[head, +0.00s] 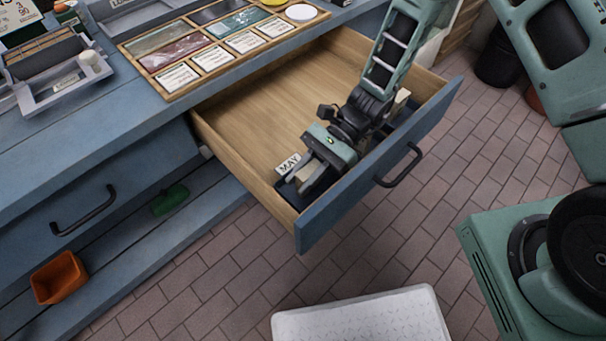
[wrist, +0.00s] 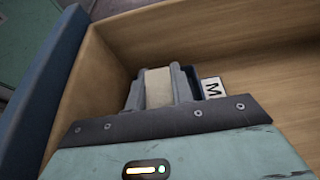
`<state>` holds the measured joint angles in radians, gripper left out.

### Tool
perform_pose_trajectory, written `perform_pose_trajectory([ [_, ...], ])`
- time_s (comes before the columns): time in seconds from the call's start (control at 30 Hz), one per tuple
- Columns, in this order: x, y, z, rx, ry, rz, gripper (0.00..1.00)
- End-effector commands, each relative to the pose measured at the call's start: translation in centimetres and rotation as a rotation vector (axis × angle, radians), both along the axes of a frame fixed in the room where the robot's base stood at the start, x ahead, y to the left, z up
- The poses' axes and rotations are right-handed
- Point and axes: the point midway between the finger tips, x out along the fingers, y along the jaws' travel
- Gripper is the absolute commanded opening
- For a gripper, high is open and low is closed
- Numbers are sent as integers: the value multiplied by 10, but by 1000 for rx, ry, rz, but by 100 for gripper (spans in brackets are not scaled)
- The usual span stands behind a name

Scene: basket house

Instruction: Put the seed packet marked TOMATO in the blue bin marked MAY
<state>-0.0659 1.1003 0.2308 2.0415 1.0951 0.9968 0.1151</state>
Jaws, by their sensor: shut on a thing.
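My gripper (head: 305,177) reaches down into the open drawer, at the blue bin marked MAY. It is shut on a cream, flat packet (wrist: 158,88), held between the two grey fingers in the wrist view. No print on the packet can be read, so I cannot tell that it is the TOMATO one. The MAY label (head: 289,164) shows beside the gripper, and its M shows in the wrist view (wrist: 212,89). The dark blue bin (wrist: 190,77) is mostly hidden by my gripper. I cannot tell whether the packet touches the bin's floor.
The wooden drawer (head: 250,115) is pulled out; its front, with a black handle (head: 399,166), is close to my gripper. The drawer's left part is bare. A wooden tray (head: 188,88) of packets stands on the blue bench. An orange bin (head: 59,278) sits on the low shelf.

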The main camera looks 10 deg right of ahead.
Motion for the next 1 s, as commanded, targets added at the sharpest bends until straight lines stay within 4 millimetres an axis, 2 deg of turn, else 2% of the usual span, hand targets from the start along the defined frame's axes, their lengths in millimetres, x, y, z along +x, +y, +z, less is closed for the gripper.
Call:
perform_pose_trajectory([
  [0.03,0,0,-1,0,0,0,29],
  [0.1,0,0,-1,0,0,0,45],
  [0.47,1,-1,4,-1,-1,-1,45],
  [0.57,8,-11,8,1,-1,-4,45],
  [1.0,52,-77,41,0,-2,-2,45],
])
